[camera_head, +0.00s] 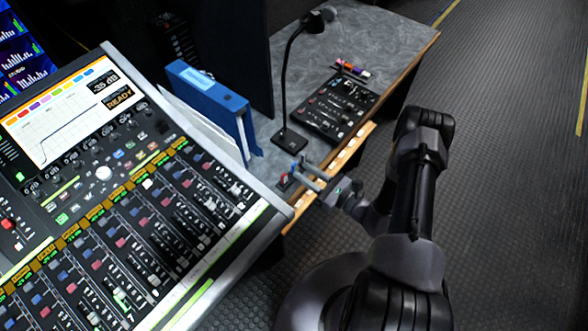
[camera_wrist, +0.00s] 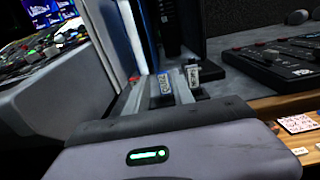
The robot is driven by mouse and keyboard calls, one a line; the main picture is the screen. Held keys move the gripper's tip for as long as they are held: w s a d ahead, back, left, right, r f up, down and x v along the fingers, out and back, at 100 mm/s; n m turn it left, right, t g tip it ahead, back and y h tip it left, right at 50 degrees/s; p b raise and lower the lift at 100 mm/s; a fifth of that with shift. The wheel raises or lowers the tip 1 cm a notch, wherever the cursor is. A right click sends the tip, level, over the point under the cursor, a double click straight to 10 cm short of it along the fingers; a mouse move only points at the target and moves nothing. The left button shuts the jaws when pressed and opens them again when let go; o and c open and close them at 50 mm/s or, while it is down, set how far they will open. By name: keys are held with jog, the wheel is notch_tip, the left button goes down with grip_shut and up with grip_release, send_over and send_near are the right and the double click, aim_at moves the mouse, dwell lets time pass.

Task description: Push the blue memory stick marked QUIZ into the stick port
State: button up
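My gripper (camera_head: 298,174) reaches over the narrow desk strip between the mixing console and the lamp. Its two fingers look parted in the wrist view (camera_wrist: 160,88). A small blue piece with a pale label (camera_wrist: 165,82), likely the memory stick, stands between the fingers with a dark gap on its left. I cannot read its marking. A second small upright grey piece with a pale label (camera_wrist: 192,75) stands at the right finger; I cannot tell if it is the port. A small red piece (camera_wrist: 134,78) shows by the left fingertip. In the head view these are tiny.
The large mixing console (camera_head: 130,200) fills the left. A blue binder (camera_head: 212,100) stands behind my gripper. A desk lamp (camera_head: 289,138) and a small control panel (camera_head: 334,106) are on the desk to the right. Coloured pieces (camera_head: 352,69) lie behind the panel. The floor at right is open.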

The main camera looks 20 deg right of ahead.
aim_at(293, 164)
jog(key=shift+x, duration=1.2)
jog(key=b+x, duration=0.2)
jog(key=x, duration=0.3)
jog(key=shift+w+a+f+b, duration=0.1)
jog(key=shift+w+b, duration=0.25)
grip_shut()
